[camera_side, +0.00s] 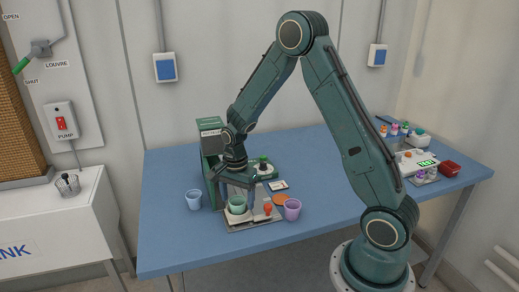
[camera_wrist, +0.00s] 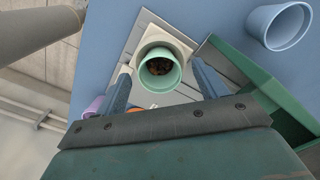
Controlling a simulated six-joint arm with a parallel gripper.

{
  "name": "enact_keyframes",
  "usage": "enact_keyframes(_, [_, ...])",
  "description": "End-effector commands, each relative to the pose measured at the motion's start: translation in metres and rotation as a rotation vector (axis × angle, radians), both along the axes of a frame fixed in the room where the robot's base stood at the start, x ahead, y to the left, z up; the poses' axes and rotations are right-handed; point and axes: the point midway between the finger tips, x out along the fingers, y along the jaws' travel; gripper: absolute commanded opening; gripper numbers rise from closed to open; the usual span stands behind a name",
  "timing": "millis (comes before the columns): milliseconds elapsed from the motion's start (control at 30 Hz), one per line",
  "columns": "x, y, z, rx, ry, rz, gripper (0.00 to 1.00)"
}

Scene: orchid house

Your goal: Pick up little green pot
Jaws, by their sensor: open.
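The little green pot (camera_side: 237,204) stands upright on a pale square base on a grey tray (camera_side: 236,226) at the front of the blue table. The wrist view looks down into the pot (camera_wrist: 176,77), which has brown bits inside. My gripper (camera_side: 238,196) points down over it and is open. In the wrist view my gripper's fingers (camera_wrist: 161,73) lie to the left and right of the pot, with visible gaps. The side view does not clearly show how low the fingertips reach beside the pot.
A light blue cup (camera_side: 194,200) stands left of the tray, a purple cup (camera_side: 292,210) right. A red item (camera_side: 267,209) and an orange disc (camera_side: 281,200) are close by. A dark green stand (camera_side: 211,165) rises behind. The table's middle right is clear.

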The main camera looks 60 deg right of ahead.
Motion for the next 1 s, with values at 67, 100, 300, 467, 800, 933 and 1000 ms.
enact_keyframes(67, [-0.0004,0.0001,-0.0072,0.000,0.002,0.000,0.71])
enact_keyframes(100, [-0.0005,0.0001,-0.0092,0.000,0.002,0.000,0.71])
enact_keyframes(300, [-0.0003,0.0000,-0.0117,0.000,0.000,0.000,0.71])
enact_keyframes(467, [-0.0003,0.0000,-0.0115,0.000,0.000,0.000,0.71])
enact_keyframes(800, [-0.0002,0.0001,-0.0113,0.000,0.000,0.000,0.46])
enact_keyframes(933, [-0.0002,0.0000,-0.0113,0.000,0.000,0.000,0.24])
enact_keyframes(1000, [-0.0001,0.0000,-0.0113,0.000,0.000,0.000,0.21])
